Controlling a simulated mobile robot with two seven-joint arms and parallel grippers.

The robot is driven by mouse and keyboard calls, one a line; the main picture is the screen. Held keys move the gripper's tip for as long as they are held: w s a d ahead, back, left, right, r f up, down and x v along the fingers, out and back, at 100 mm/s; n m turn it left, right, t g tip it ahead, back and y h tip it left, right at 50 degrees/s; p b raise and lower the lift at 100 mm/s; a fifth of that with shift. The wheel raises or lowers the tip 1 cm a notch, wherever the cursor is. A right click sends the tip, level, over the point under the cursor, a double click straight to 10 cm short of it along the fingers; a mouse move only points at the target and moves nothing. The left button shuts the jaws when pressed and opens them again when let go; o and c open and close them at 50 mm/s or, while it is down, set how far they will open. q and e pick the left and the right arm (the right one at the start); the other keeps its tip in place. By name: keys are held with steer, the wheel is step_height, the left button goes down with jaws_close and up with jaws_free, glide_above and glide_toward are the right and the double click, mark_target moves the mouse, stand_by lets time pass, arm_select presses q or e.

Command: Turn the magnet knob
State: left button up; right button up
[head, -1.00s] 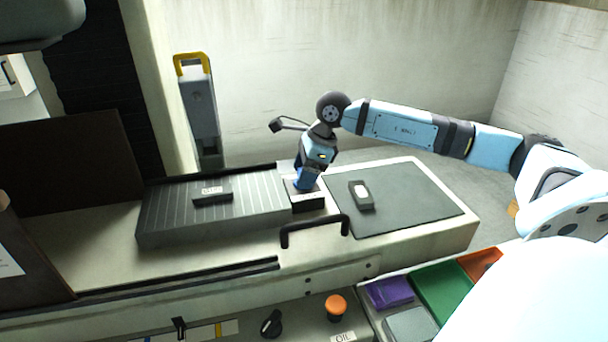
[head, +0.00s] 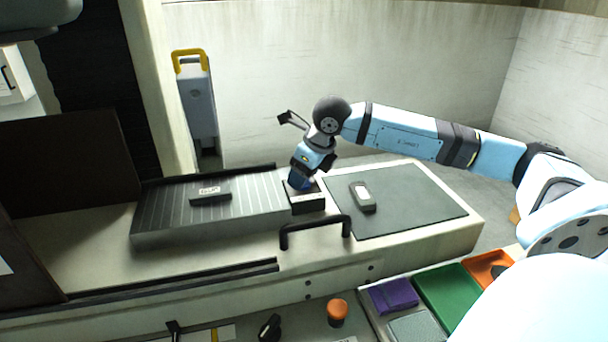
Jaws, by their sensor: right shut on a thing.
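The ribbed grey magnetic chuck (head: 165,215) lies on the pale machine bed. A small black block (head: 308,203) sits at its right end. My right gripper (head: 298,184) points down at this block, with its blue tip at the block's back left. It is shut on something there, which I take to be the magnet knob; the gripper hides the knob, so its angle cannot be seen. The right arm reaches in from the right, above the dark mat. My left gripper is not in view.
A black handle (head: 315,232) stands in front of the block. A grey device (head: 362,197) lies on the dark mat (head: 420,205). A small labelled block (head: 210,192) rests on the chuck. An orange button (head: 338,312), a black knob (head: 270,328) and coloured trays (head: 450,296) are at the front.

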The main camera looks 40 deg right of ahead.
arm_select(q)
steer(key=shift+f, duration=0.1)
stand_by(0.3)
arm_select(e)
steer(key=o, duration=0.9)
steer(key=shift+r, duration=0.15)
arm_select(q)
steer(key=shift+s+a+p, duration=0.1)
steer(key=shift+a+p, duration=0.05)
steer(key=shift+p, duration=0.55)
arm_select(e)
steer(key=shift+v, duration=6.85)
steer(key=shift+s, duration=0.1)
